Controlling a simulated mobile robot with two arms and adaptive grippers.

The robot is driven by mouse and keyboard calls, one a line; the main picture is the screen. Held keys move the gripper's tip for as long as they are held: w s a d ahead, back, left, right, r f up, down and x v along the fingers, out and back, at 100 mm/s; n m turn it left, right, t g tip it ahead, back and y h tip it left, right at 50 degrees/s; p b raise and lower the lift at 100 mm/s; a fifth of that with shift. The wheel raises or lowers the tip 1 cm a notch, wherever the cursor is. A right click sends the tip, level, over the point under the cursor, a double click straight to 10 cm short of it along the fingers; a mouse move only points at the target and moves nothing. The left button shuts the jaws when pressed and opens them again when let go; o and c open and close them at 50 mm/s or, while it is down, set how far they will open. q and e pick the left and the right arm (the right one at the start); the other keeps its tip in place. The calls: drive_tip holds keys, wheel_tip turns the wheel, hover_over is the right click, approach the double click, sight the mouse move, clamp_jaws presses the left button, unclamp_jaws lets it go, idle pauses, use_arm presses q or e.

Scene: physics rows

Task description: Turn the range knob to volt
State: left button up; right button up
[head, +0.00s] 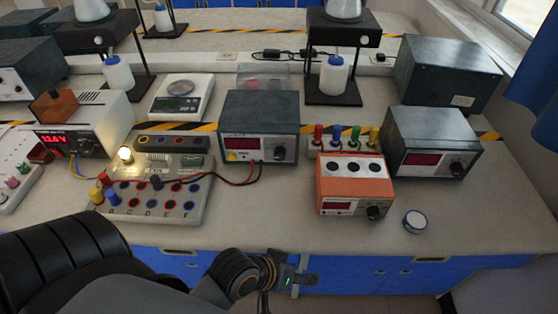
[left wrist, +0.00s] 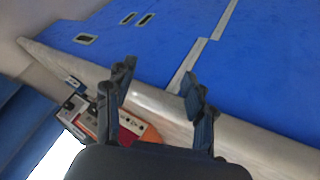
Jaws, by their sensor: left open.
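A dark grey meter (head: 259,121) stands mid-bench with a small display, a yellow terminal and a dark knob (head: 280,152) on its front; red and black leads run to it. An orange box (head: 345,178) has another dark knob (head: 376,212). A second grey unit (head: 433,138) at right also has a knob (head: 456,168). The lettering is too small to tell which knob is for range. My left gripper (head: 302,279) is low at the bench's front edge, apart from every knob. In the left wrist view my left gripper (left wrist: 160,88) is open and empty.
A terminal board (head: 150,202) with a lit bulb stands left of the meter. A small round white container (head: 415,221) sits right of the orange box. Blue drawer fronts (head: 400,274) lie below the bench edge. The bench in front of the meter is clear.

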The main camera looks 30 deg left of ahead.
use_arm(q)
drive_tip(key=w+d+r+n+t, duration=0.2)
drive_tip(key=w+r+n+t, duration=0.9)
drive_tip(key=n, duration=0.6)
drive_tip(key=n+g+y, duration=0.2)
drive_tip(key=n+y, duration=1.1)
drive_tip(key=n, duration=0.8)
approach(279, 158)
drive_tip(key=v, duration=0.5)
drive_tip(key=shift+d+r, duration=0.3)
drive_tip(key=shift+d, duration=0.1)
drive_tip(key=shift+w+a+n+g, duration=0.2)
drive_tip(key=shift+n+g, duration=0.1)
drive_tip(key=p+x, duration=0.2)
drive_tip(key=x, duration=1)
drive_tip(key=shift+r+p, duration=0.1)
drive_tip(key=shift+p, duration=0.3)
drive_tip(key=shift+w+a, duration=0.4)
drive_tip(key=shift+w, duration=0.1)
